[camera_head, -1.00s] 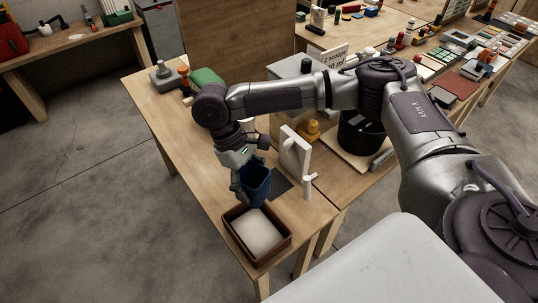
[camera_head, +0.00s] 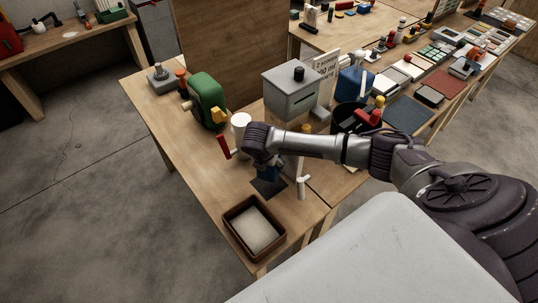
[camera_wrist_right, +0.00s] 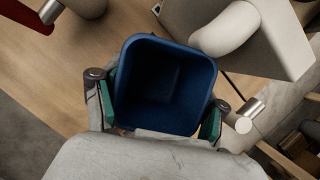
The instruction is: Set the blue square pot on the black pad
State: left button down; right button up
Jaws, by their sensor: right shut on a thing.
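The blue square pot (camera_wrist_right: 165,85) is open at the top and looks empty in the right wrist view. My right gripper (camera_wrist_right: 157,112) is shut on it, with green-padded fingers on two opposite sides. In the head view only a small part of the pot (camera_head: 271,173) shows below my wrist; my arm hides the rest. The black pad (camera_head: 269,188) lies flat on the wooden table, and the pot is at its far side. I cannot tell whether the pot touches the pad. My left gripper is not in view.
A white fixture with a tap (camera_head: 303,182) stands close right of the pot. A brown tray (camera_head: 253,228) with a pale inside is at the table's front corner. A green machine (camera_head: 207,100) and a white cylinder (camera_head: 241,123) stand behind. The table's left front is clear.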

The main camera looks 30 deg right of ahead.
jog(key=shift+r+p, duration=0.15)
jog(key=shift+p, duration=0.3)
jog(key=b, duration=0.3)
send_over(269, 184)
jog(key=shift+w+d+f, duration=0.1)
jog(key=shift+w+f, duration=0.05)
jog(key=shift+f, duration=3)
jog(key=shift+f+b, duration=0.3)
jog(key=shift+f, duration=0.2)
jog(key=o, duration=1.2)
jog(key=shift+o, duration=0.2)
jog(key=shift+r, duration=0.25)
jog(key=v, duration=1.1)
jog(key=shift+a+r, duration=0.2)
